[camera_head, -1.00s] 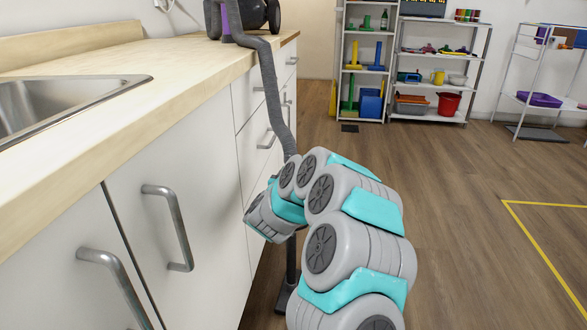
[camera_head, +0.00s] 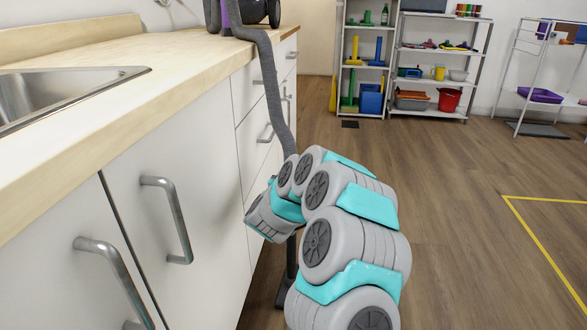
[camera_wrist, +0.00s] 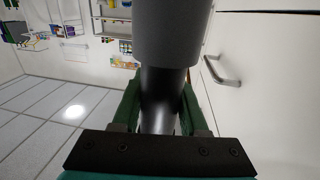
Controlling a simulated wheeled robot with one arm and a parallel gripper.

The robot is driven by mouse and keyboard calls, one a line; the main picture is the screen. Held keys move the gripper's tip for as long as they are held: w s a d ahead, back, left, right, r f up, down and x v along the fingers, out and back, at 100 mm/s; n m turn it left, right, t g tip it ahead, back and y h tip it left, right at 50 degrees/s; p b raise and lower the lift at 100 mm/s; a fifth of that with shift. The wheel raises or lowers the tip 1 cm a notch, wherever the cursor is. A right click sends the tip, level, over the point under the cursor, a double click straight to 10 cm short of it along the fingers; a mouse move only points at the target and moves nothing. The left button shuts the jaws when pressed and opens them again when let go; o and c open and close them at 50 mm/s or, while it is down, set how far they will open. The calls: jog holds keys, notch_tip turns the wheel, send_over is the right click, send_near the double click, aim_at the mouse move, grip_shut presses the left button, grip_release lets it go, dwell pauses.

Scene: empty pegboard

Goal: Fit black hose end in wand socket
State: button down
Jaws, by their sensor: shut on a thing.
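The grey hose (camera_head: 275,95) hangs from the purple and black vacuum (camera_head: 235,14) on the counter and runs down behind my arm. In the wrist view the grey hose part (camera_wrist: 172,30) ends in a glossy black hose end (camera_wrist: 160,100). My gripper (camera_wrist: 160,95), with green fingers, is shut on this black end. In the head view my arm hides the gripper and the hose end. A dark upright wand (camera_head: 291,258) shows below my wrist, with its foot (camera_head: 282,293) on the floor by the cabinets. The wand's socket is hidden, so I cannot tell how the end sits to it.
White cabinets with metal handles (camera_head: 168,215) stand close on the left, under a wooden counter (camera_head: 150,95) with a sink (camera_head: 60,85). Shelves (camera_head: 430,88) stand at the back. The wooden floor (camera_head: 470,230) on the right is clear, with yellow tape.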

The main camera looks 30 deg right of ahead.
jog(key=shift+f, duration=0.4)
jog(key=shift+c, duration=1.8)
grip_release()
jog(key=v, duration=0.7)
jog(key=shift+s+a, duration=0.25)
jog(key=shift+s, duration=0.05)
